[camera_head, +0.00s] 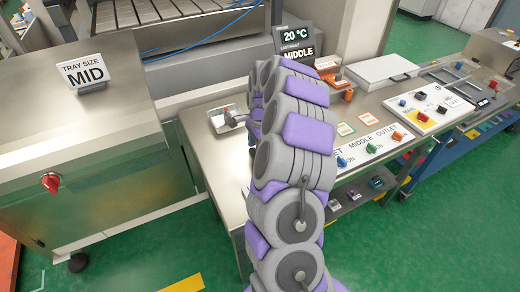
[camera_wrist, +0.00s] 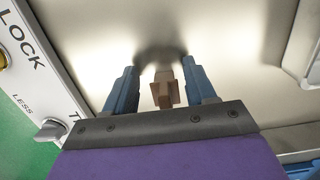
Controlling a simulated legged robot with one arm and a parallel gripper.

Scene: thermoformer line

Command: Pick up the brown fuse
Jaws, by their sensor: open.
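The brown fuse (camera_wrist: 163,92) shows in the wrist view as a small brown block over a pale metal surface (camera_wrist: 230,40). My gripper (camera_wrist: 160,74) has its two blue fingers apart, one on each side of the fuse. I see a gap between the fuse and each finger. Whether the fingertips are level with the fuse is hard to tell. In the head view my grey and purple arm reaches over the metal table and hides the fuse and most of the gripper.
A panel (camera_wrist: 38,72) marked LOCK with a knob (camera_wrist: 50,130) is at left in the wrist view. In the head view, a small tray (camera_head: 217,121) sits left of my arm. A metal cabinet (camera_head: 85,130) stands at left and a control panel (camera_head: 372,150) at right.

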